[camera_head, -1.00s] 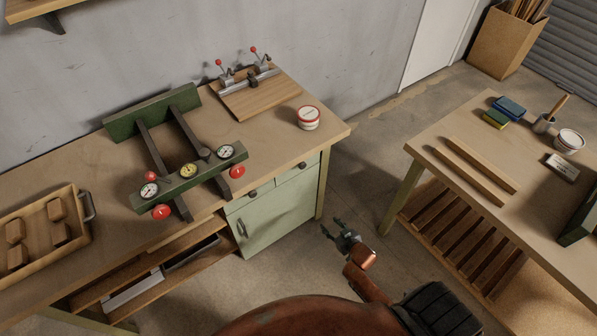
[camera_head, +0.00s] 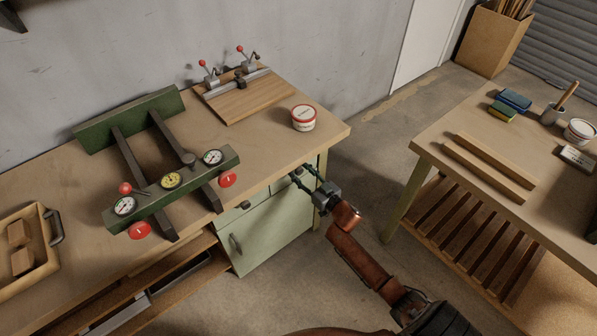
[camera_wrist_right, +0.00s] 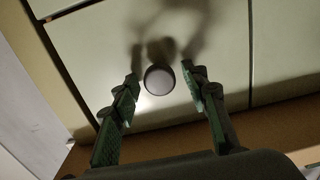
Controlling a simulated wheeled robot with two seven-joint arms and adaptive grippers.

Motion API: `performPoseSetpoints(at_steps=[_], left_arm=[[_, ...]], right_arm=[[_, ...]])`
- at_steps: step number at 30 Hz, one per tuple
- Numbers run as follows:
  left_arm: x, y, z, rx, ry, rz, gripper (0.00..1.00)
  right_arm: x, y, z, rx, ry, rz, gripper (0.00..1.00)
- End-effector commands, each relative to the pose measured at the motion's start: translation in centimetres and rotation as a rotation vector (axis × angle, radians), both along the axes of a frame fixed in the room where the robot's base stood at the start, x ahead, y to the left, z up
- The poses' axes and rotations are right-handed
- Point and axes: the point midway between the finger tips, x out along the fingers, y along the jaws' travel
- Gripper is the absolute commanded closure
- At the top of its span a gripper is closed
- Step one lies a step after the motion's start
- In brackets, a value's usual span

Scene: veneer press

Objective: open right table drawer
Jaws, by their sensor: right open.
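The right table drawer is a pale green front, in the right wrist view (camera_wrist_right: 215,75), with a round dark knob (camera_wrist_right: 158,79) on it. It looks closed, with thin seams around it. In the head view the drawer sits under the bench top, largely hidden behind my right gripper (camera_head: 303,175). In the right wrist view my right gripper (camera_wrist_right: 161,73) is open, its green fingers on either side of the knob. Small gaps show between the fingertips and the knob. My left gripper is not in view.
The bench top (camera_head: 265,152) overhangs the drawers. A cabinet door (camera_head: 265,238) is below, and another drawer knob (camera_head: 246,204) is to the left. A clamp frame (camera_head: 170,180) and a round tub (camera_head: 304,118) stand on the bench. A second table (camera_head: 450,190) is to the right, across open floor.

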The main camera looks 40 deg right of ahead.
Motion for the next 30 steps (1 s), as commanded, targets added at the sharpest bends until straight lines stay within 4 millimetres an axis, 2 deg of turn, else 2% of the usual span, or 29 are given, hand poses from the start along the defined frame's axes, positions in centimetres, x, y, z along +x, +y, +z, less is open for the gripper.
performPoseSetpoints(at_steps=[3,11,27,30], left_arm=[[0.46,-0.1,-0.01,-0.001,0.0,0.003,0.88],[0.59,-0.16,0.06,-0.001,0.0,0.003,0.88],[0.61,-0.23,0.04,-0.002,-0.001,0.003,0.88],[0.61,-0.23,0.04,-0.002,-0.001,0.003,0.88]], right_arm=[[0.62,0.04,-0.11,-0.001,0.002,0.0,0.59],[0.72,0.07,-0.01,-0.001,0.001,0.0,0.59],[0.68,0.05,-0.04,0.0,0.001,0.0,0.96],[0.68,0.04,-0.04,0.0,0.001,0.0,1.0]])
